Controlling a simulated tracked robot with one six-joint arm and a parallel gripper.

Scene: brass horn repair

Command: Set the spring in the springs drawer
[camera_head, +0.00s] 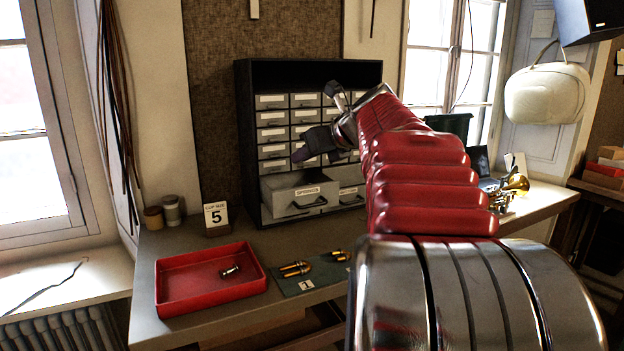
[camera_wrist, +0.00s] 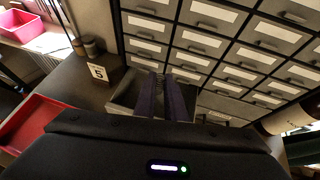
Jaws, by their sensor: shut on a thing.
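The springs drawer (camera_head: 297,199), a wide grey drawer with a label reading "SPRINGS", is pulled out at the lower left of the dark cabinet (camera_head: 246,150). Its open inside also shows in the wrist view (camera_wrist: 127,94). My gripper (camera_head: 303,153) is above this drawer, pointing left and down in the head view. In the wrist view its two dark fingers (camera_wrist: 161,84) are close together over the drawer. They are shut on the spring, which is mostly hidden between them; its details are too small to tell.
A red tray (camera_head: 178,304) with a small silver part (camera_head: 230,271) lies on the bench. Beside it is a dark green mat (camera_head: 312,284) with brass parts. A "5" sign (camera_head: 216,216) and two small jars (camera_head: 172,210) stand left of the cabinet.

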